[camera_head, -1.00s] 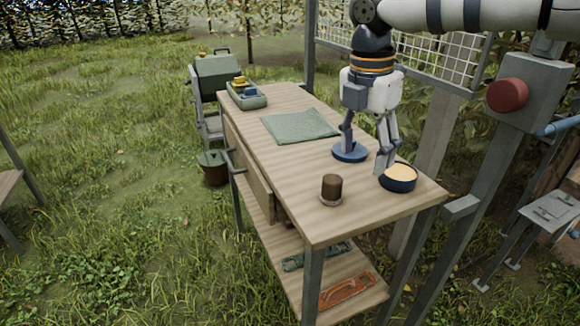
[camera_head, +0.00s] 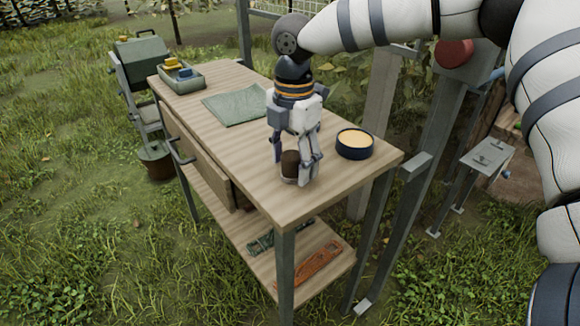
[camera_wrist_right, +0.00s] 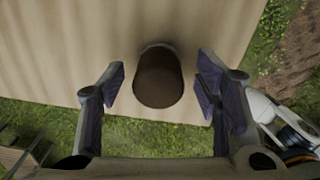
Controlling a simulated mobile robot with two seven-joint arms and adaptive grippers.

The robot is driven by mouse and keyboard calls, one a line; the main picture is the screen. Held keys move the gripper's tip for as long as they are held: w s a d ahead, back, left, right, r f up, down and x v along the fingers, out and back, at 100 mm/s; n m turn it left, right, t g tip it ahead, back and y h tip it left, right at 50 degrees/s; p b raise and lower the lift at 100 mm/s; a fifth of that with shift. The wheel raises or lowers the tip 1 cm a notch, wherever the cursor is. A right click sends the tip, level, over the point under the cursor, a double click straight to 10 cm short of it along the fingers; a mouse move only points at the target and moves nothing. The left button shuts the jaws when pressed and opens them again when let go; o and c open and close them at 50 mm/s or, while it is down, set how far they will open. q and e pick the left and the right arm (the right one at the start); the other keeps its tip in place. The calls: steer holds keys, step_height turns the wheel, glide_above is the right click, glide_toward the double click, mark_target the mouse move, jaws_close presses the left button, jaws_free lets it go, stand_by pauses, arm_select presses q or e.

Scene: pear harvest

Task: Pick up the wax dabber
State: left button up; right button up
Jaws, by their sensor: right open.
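The wax dabber, a short dark brown cylinder (camera_head: 290,161) with a pale base, stands upright near the front of the wooden bench top. My right gripper (camera_head: 291,172) is open, pointing down over it, with its fingers on either side. In the right wrist view the dabber (camera_wrist_right: 158,80) shows from above, between the open fingers of the right gripper (camera_wrist_right: 160,84), with visible gaps on both sides. My left gripper is not in view.
A dark blue bowl of yellow wax (camera_head: 355,144) stands right of the gripper on the bench (camera_head: 240,150). A green cloth (camera_head: 235,106) and a tray with small items (camera_head: 181,81) lie farther back. A post with a red button (camera_head: 453,53) stands to the right.

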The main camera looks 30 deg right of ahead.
steer(key=shift+r, duration=0.15)
steer(key=shift+c, duration=0.3)
steer(key=c, duration=1.2)
